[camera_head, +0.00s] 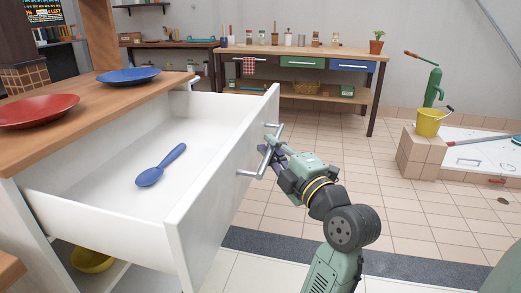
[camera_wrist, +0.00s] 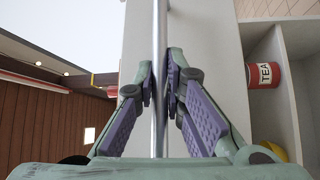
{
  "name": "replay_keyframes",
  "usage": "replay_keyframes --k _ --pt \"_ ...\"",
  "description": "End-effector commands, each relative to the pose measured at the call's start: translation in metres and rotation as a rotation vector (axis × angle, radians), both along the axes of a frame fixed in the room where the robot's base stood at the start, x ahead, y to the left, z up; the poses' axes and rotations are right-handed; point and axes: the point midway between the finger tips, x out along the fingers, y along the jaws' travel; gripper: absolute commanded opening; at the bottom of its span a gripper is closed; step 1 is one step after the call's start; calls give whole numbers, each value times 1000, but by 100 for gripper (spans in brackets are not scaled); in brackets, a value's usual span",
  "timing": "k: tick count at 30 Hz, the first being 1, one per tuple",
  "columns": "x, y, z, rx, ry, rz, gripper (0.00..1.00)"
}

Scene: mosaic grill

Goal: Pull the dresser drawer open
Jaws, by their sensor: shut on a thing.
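The white dresser drawer (camera_head: 90,165) stands pulled far out of the dresser, under a wooden top (camera_head: 120,98). Its front panel (camera_head: 222,170) faces right and carries a metal bar handle (camera_head: 250,173). My gripper (camera_head: 268,148) is at the handle. In the wrist view my gripper (camera_wrist: 160,85) has its purple-padded fingers on both sides of the handle bar (camera_wrist: 159,130), shut on it. A blue spoon (camera_head: 161,165) lies inside the drawer. The drawer's back end is hidden under the top.
A red plate (camera_head: 38,111) and a blue plate (camera_head: 128,75) rest on the dresser top. A yellow bowl (camera_head: 92,258) sits on the shelf below the drawer. A red TEA can (camera_wrist: 264,75) shows in the wrist view. Tiled floor (camera_head: 310,125) to the right is clear.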

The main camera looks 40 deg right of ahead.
Motion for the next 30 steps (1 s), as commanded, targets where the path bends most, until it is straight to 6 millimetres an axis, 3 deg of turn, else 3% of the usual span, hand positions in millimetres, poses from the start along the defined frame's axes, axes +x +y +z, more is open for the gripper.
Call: replay_keyframes --k 11,12,21,30 --pt "-1 -2 2 -2 -4 -1 0" --pt "-1 -2 2 -2 -4 -1 11" --pt "-1 -1 1 0 -2 0 31" --pt "-1 -1 2 0 -2 0 31"
